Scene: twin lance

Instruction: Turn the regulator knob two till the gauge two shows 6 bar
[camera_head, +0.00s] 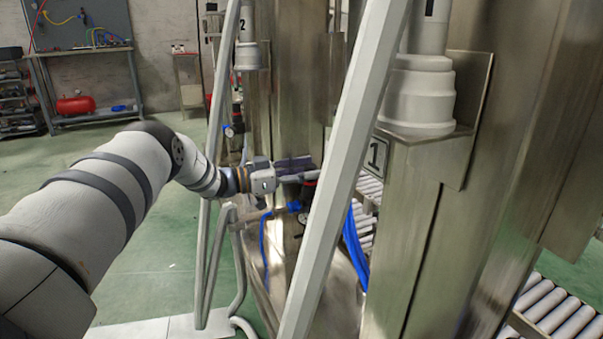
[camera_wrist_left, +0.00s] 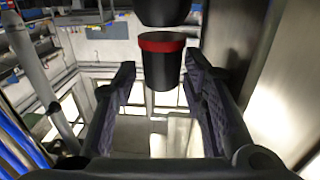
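My left gripper (camera_head: 297,178) reaches in from the left to a dark regulator (camera_head: 307,193) with blue fittings, partly hidden behind a pale slanted post. In the left wrist view my left gripper (camera_wrist_left: 158,78) is open, its two padded fingers apart. A black cylindrical knob with a red band (camera_wrist_left: 162,62) shows between and beyond the fingertips, with visible gaps on both sides. Another small regulator with a round gauge (camera_head: 230,130) is on the farther column, below the label 2 (camera_head: 242,24). No gauge reading is legible. My right gripper is out of view.
Pale slanted posts (camera_head: 345,150) cross in front of the steel columns. The label 1 (camera_head: 376,154) is on the nearer column. Blue hoses (camera_head: 354,245) hang by the regulator. Roller conveyors (camera_head: 560,315) lie at right. A workbench (camera_head: 90,117) stands far left, with open green floor before it.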

